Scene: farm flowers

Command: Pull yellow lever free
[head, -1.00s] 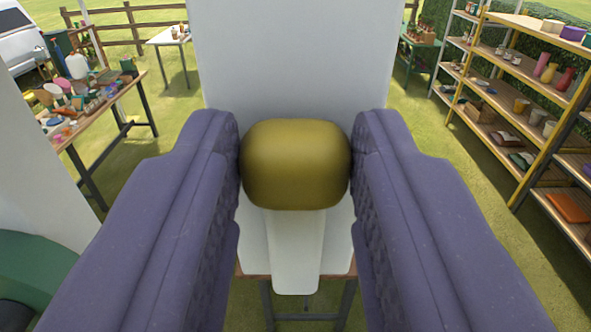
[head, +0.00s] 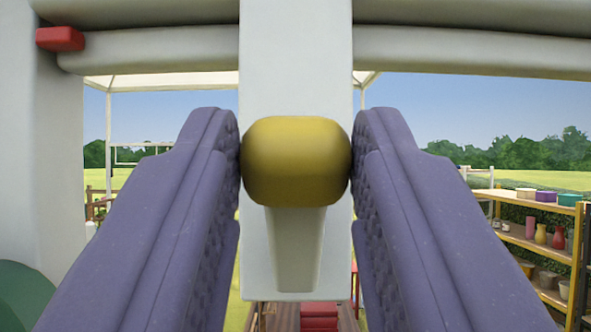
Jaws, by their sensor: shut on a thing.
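The yellow lever's rounded knob (head: 296,165) sits in the middle of the head view, between the two purple fingers of my gripper (head: 295,150). Both padded finger faces touch its sides, so my gripper is shut on it. A tapered pale stem (head: 298,250) extends down from the knob. A pale upright block (head: 296,60) stands directly behind the knob and stem. I cannot tell where the stem joins the block.
Thick pale horizontal bars (head: 160,50) cross the top, with a red piece (head: 60,39) at upper left. A wooden shelf (head: 535,250) with vases stands at right. A red object (head: 320,316) shows low behind the block. Open field and hedges lie beyond.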

